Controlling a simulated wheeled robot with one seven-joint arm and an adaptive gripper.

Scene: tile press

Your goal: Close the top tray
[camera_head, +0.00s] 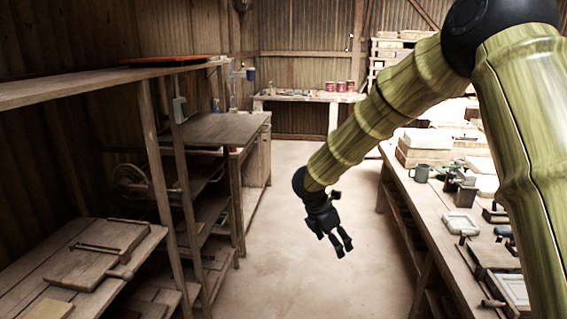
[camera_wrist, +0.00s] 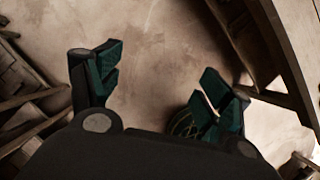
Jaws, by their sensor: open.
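My gripper (camera_head: 339,240) hangs over the open floor of the aisle, its fingers pointing down and apart. In the wrist view my gripper (camera_wrist: 158,92) is open, with two dark green fingers spread wide and bare floor between them. It touches nothing and holds nothing. No tray is plainly seen open. I cannot tell which of these, if any, is the top tray.
A wooden shelf rack (camera_head: 160,160) stands along the left wall, with a wooden bench (camera_head: 215,128) beyond it. A long workbench on the right carries a grey mug (camera_head: 421,172) and stacked blocks. A back table (camera_head: 310,97) holds red cans. The floor (camera_head: 290,260) between is clear.

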